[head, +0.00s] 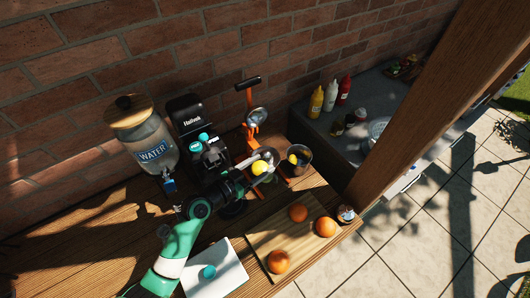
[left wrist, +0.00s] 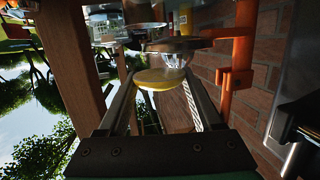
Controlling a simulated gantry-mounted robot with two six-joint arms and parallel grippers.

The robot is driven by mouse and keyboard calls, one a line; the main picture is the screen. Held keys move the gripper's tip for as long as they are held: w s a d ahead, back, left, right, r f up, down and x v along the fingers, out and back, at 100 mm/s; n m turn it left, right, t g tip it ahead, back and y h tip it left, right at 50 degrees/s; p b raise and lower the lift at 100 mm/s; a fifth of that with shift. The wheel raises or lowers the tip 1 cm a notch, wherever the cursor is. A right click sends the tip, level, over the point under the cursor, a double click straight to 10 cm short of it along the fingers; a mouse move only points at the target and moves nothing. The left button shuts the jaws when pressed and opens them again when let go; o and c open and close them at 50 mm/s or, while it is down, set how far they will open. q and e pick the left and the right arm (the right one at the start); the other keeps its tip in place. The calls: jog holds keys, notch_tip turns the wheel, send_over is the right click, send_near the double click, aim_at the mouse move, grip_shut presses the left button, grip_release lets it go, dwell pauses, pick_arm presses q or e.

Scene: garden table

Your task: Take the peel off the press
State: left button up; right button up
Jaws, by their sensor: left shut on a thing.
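The orange press (head: 256,115) stands near the brick wall, with a black-ended handle and a round metal part. My left gripper (head: 262,163) is at the lower front of the press. It is shut on a yellow peel (head: 260,168). I cannot tell whether the peel touches that part. The press's orange post (left wrist: 240,50) stands to the right there. My right gripper is not in view.
A metal cup (head: 299,160) with something yellow in it stands right of the gripper. Oranges (head: 298,213) lie on a cutting board (head: 262,240) in front. A water jar (head: 147,148) and a black machine (head: 187,112) stand to the left. Sauce bottles (head: 330,96) stand on the grey counter behind.

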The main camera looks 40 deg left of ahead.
pick_arm(q)
jog(key=s+d, duration=0.5)
jog(key=s, duration=0.5)
jog(key=shift+s+d, duration=0.15)
jog(key=shift+s, duration=0.25)
